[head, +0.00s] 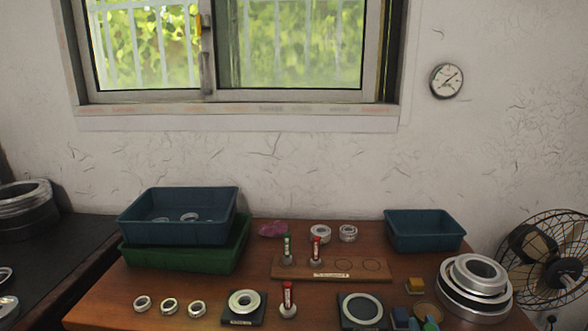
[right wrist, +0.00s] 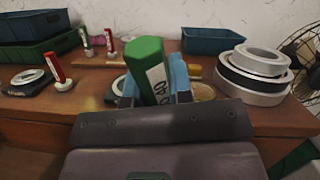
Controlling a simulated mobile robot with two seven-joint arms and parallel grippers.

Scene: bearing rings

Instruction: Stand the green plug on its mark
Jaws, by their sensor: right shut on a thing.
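My right gripper (head: 414,320) is at the lower right of the head view, over the table's front part. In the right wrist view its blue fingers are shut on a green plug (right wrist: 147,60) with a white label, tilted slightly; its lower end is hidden. The wooden board (head: 330,275) at the back carries a smaller-looking green-handled plug (head: 287,248), a red-handled plug (head: 316,247) and two bare ring marks (head: 356,264) to their right. Another red-handled plug (head: 288,297) stands upright near the front. My left gripper is not in view.
A ring on a dark block (head: 361,309) lies left of my right gripper, and a yellow block (head: 414,286) is behind it. Stacked large rings (head: 474,280) stand at right. Blue bin (head: 424,232) and stacked bins (head: 180,225) are at the back. Small rings line the front left.

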